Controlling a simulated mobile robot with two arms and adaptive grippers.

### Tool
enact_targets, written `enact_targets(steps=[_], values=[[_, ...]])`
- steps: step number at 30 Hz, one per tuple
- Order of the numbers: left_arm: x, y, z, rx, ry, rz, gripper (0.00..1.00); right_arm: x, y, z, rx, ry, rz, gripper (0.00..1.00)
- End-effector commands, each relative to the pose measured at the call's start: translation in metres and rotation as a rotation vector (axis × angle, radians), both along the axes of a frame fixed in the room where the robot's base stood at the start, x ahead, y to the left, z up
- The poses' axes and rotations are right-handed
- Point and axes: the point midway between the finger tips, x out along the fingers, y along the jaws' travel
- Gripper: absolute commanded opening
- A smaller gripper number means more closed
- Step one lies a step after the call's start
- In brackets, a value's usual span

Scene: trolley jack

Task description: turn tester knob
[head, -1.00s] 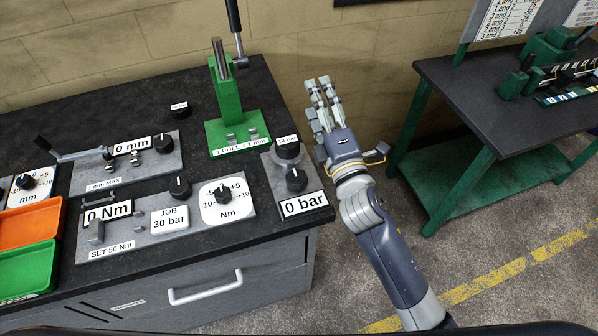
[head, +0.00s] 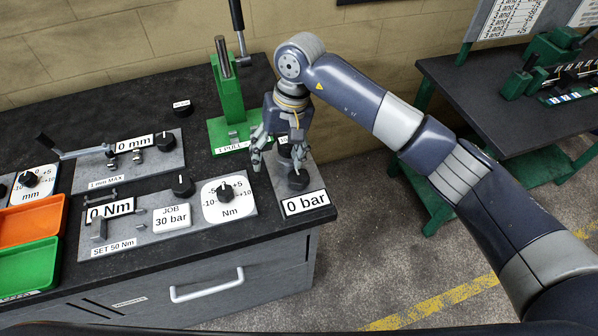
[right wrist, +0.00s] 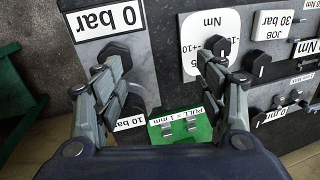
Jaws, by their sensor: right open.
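The grey tester plate (head: 309,189) with the "0 bar" label sits at the bench's right front corner. It carries a black front knob (head: 298,181) and another black knob behind it, partly hidden by my fingers. My right gripper (head: 277,155) is open and empty, pointing down over the plate's left side. In the right wrist view, the front knob (right wrist: 114,52) shows near the left fingertips, and the rear knob (right wrist: 133,103) is partly covered by the left finger. I cannot tell whether a finger touches either knob. My left gripper is not in view.
Left of the plate are the "Nm" dial (head: 225,195), the "JOB 30 bar" card (head: 171,217) and other knobs. A green press (head: 228,95) with an upright lever stands close behind my gripper. Orange (head: 30,222) and green (head: 28,268) trays lie at left.

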Motion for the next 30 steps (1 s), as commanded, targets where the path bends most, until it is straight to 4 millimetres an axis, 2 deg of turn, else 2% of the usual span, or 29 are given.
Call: enact_targets(steps=[1, 3, 6, 11, 24, 30], values=[[0.0, 0.0, 0.0, 0.0, 0.0, 0.0, 0.72, 0.009, -0.016, 0.005, -0.073, -0.027, 0.026, 0.65], [0.0, 0.0, 0.0, 0.0, 0.001, 0.0, 0.72, 0.016, -0.033, 0.008, -0.15, -0.047, 0.053, 0.65], [0.0, 0.001, 0.001, 0.001, 0.001, 0.0, 0.72, 0.02, -0.045, 0.009, -0.203, -0.056, 0.071, 0.65], [-0.001, 0.001, 0.01, 0.001, 0.002, 0.0, 0.72, 0.019, -0.047, -0.005, -0.211, -0.052, 0.073, 0.65], [-0.001, 0.002, 0.04, 0.003, 0.003, 0.0, 0.72, 0.019, -0.045, -0.081, -0.206, -0.052, 0.072, 0.65], [-0.001, 0.002, 0.042, 0.003, 0.003, 0.0, 0.72, 0.02, -0.046, -0.095, -0.206, -0.055, 0.072, 0.65]])
